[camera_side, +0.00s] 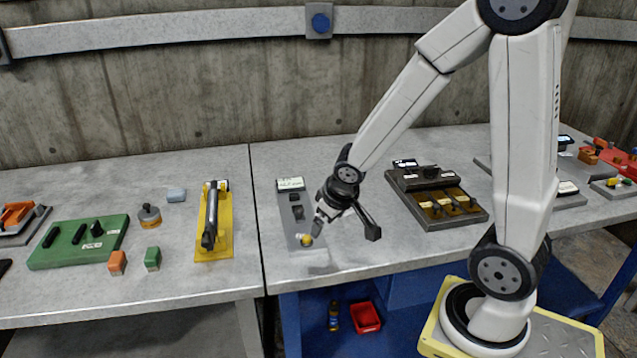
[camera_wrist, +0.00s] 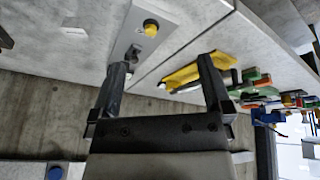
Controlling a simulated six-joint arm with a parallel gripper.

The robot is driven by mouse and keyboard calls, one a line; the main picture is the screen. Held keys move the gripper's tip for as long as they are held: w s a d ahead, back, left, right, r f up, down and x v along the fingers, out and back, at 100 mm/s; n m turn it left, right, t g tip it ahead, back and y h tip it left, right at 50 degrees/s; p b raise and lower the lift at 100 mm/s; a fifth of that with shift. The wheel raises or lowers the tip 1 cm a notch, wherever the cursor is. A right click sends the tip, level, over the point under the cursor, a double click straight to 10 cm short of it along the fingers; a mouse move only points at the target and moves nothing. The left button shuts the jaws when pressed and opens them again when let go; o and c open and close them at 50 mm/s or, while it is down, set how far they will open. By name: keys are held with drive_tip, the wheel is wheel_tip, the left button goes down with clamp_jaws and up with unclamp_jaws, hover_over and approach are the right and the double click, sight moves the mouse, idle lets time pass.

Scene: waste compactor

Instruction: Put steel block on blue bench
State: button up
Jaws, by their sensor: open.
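A small grey-blue block (camera_side: 176,194), which looks like the steel block, lies on the left bench (camera_side: 190,283), behind the yellow fixture's left side. The blue bench (camera_side: 345,262) is the right one, with a grey top and blue legs. My gripper (camera_side: 346,228) is open and empty above the blue bench's left part, beside a grey control panel (camera_side: 283,217), well to the right of the block. In the wrist view my gripper (camera_wrist: 162,66) shows two spread fingers with nothing between them; I cannot pick out the block surely there.
The yellow fixture (camera_side: 222,240) with a dark handle, a green plate (camera_side: 75,243), and orange (camera_side: 117,262) and green (camera_side: 153,259) blocks occupy the left bench. A dark tray unit (camera_side: 435,197) stands right of my gripper. A concrete wall (camera_side: 170,85) rises behind.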

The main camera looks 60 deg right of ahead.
drive_tip(key=s+a+n+g+y, duration=0.1)
drive_tip(key=s+a+y, duration=0.1)
drive_tip(key=s+a, duration=0.3)
drive_tip(key=a, duration=0.3)
drive_tip(key=shift+a+n+g, duration=0.3)
drive_tip(key=shift+a, duration=0.05)
